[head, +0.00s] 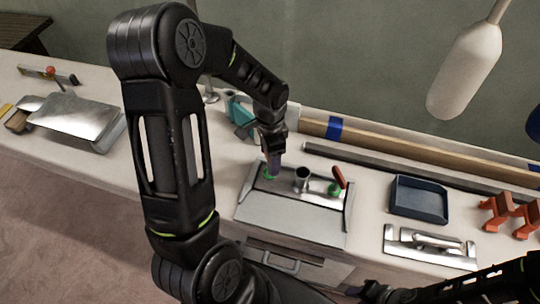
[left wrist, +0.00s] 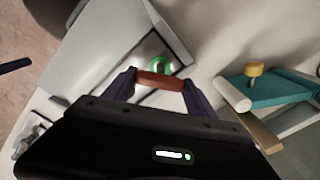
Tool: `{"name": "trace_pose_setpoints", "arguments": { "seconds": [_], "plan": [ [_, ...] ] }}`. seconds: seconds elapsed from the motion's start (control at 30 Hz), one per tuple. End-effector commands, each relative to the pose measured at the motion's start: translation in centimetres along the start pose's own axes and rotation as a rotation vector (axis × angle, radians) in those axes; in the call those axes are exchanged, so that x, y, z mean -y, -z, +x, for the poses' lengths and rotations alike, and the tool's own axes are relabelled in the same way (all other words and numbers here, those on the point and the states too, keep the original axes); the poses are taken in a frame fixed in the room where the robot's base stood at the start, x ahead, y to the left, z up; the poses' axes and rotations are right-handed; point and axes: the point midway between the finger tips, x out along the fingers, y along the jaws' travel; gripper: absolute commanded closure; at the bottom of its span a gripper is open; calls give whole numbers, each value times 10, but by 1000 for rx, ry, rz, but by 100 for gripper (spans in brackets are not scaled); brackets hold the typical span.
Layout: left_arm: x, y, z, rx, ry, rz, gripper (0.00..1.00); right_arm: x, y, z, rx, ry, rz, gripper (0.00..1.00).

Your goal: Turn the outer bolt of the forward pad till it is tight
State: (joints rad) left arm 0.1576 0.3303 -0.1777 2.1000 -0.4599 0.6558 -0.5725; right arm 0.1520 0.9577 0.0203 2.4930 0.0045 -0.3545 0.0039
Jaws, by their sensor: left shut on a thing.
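A silver plate (head: 290,215) on the bench carries two green-ringed fittings with a short metal post between them. The left fitting (head: 268,174) is under my left gripper (head: 273,160); the right fitting (head: 334,190) has a red handle (head: 338,177) standing tilted. In the left wrist view, my left gripper's two fingers (left wrist: 160,90) are shut on a red-brown handle (left wrist: 160,80), just beside the green ring (left wrist: 160,63). The bolt itself is mostly hidden by the handle and fingers. My right gripper (head: 372,291) is at the bottom edge, its fingers unclear.
A dark blue tray (head: 419,199), a silver trowel-like tool (head: 430,245) and orange clamps (head: 497,211) lie to the right. A teal item (head: 240,112) stands behind my left gripper. Long strips (head: 390,143) run along the wall. Bent sheet metal (head: 75,115) lies at left.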

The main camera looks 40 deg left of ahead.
Motion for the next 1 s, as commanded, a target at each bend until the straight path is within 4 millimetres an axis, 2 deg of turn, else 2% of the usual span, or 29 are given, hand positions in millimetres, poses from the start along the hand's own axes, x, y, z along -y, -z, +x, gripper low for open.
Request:
{"name": "trace_pose_setpoints", "arguments": {
  "seconds": [0.07,0.1,0.33,0.67,0.83,1.0],
  "plan": [
    [3,2,-3,-5,6,-1,75,0,0,-1,0,0,0,64],
    [3,2,-3,-5,6,-2,31,0,0,-1,0,0,0,64],
    [2,1,-2,-3,4,-2,13,0,0,0,0,0,0,64],
    [1,1,-4,-2,3,-2,13,0,0,0,0,0,0,64],
    [2,1,-22,-5,5,-3,13,-1,0,2,0,0,0,64],
    [2,1,-51,-6,6,-3,13,-1,0,5,-1,1,-1,64]
  ]
}}
